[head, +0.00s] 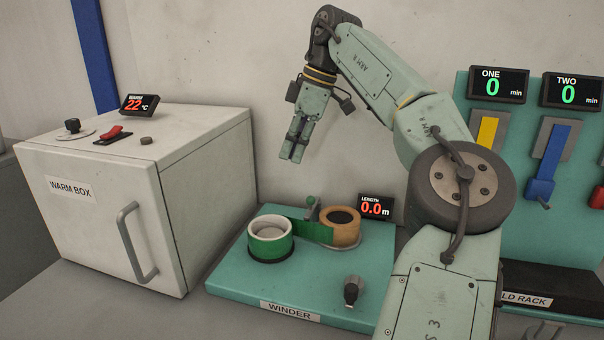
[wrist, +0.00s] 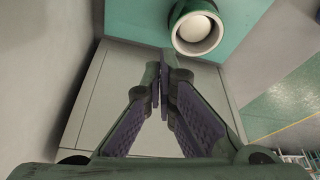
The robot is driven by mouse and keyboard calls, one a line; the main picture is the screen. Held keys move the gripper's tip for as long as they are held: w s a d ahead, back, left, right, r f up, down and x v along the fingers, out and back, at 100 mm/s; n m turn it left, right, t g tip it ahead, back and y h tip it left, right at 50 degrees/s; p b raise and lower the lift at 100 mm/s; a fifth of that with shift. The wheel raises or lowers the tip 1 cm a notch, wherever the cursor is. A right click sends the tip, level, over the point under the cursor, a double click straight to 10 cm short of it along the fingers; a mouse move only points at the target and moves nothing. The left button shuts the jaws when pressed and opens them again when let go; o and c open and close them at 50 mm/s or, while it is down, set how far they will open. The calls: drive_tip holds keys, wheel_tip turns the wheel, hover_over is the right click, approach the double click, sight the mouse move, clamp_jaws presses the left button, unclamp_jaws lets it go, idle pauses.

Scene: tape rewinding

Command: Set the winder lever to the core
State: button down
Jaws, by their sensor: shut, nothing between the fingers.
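The winder (head: 225,283) is a teal board on the bench with a front label. On it stand a green tape roll with a pale core (head: 270,240) and a tan core (head: 345,230), with green tape running between them. My gripper (head: 290,156) is shut and empty, pointing down above and behind the winder. In the wrist view its fingertips (wrist: 163,82) meet below the green roll (wrist: 197,28).
A white warm box (head: 90,230) with a handle stands left of the winder. A length display (head: 375,208) reading 0.0 m is at the winder's back right. My arm covers the right side. A teal panel (head: 460,95) with coloured sliders stands at far right.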

sight(312, 210)
wheel_tip(312, 210, down, 9)
drive_tip(key=p, duration=0.1)
drive_tip(key=shift+s+d+f+p, duration=0.15)
drive_tip(key=shift+d+p, duration=0.1)
drive_tip(key=shift+p, duration=0.15)
idle(0.3)
drive_tip(key=shift+s+d+p, duration=0.3)
drive_tip(key=shift+d+p, duration=0.2)
drive_tip(key=shift+d, duration=0.35)
